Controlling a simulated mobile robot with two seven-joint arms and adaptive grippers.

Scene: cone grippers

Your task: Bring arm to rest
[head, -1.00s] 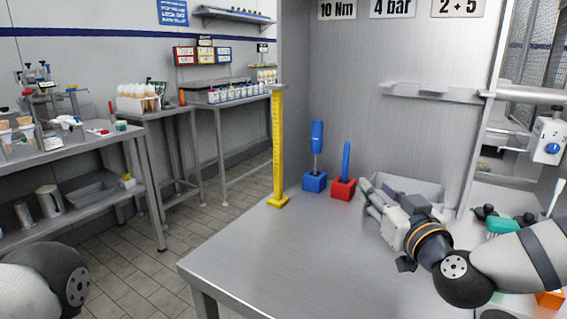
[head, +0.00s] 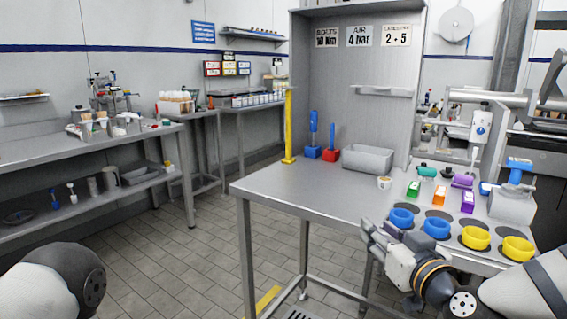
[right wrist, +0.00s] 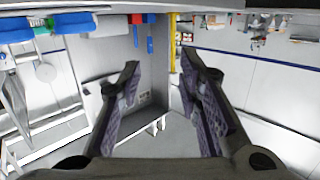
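My right gripper (head: 372,243) is at the lower right of the head view, in front of the steel bench (head: 290,188) and left of the coloured rings. In the right wrist view its two fingers (right wrist: 160,65) stand wide apart with nothing between them. That view shows the bench area upside down beyond the fingers. My right arm comes in from the lower right. Only a rounded part of my left arm shows at the lower left of the head view; the left gripper is out of view.
Blue rings (head: 402,217) and yellow rings (head: 476,238) sit on the right worktop close to my right arm. Tiled floor (head: 190,262) is open at left.

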